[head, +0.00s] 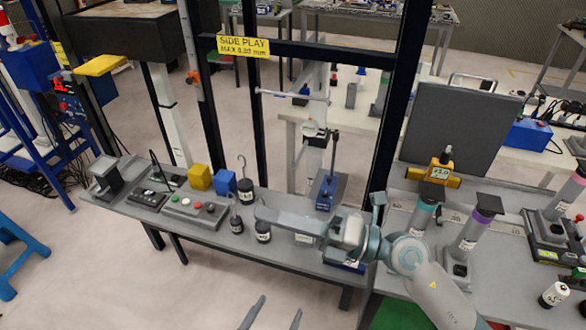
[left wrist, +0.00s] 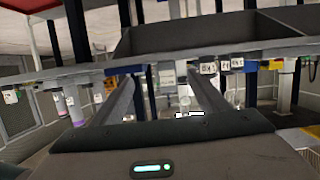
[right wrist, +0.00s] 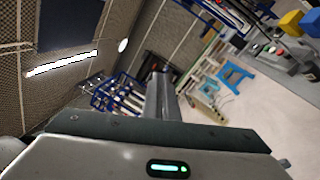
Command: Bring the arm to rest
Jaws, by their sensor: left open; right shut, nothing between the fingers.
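My right arm comes in from the right in the head view. Its gripper (head: 262,214) is shut and empty, pointing left over the front part of the grey bench (head: 283,262). The right wrist view shows its fingers (right wrist: 162,92) together with nothing between them. My left gripper (head: 272,316) is at the bottom edge of the head view, in front of the bench; only its fingertips show. The left wrist view shows its two fingers (left wrist: 163,98) spread apart, with nothing held. The rest of my left arm is out of view.
Black weights (head: 263,231), one with a tall hook, stand close to my right gripper. A yellow block (head: 200,177), a blue block (head: 225,182) and a button box (head: 194,212) are farther left. A blue-based stand (head: 326,190) is behind my right arm.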

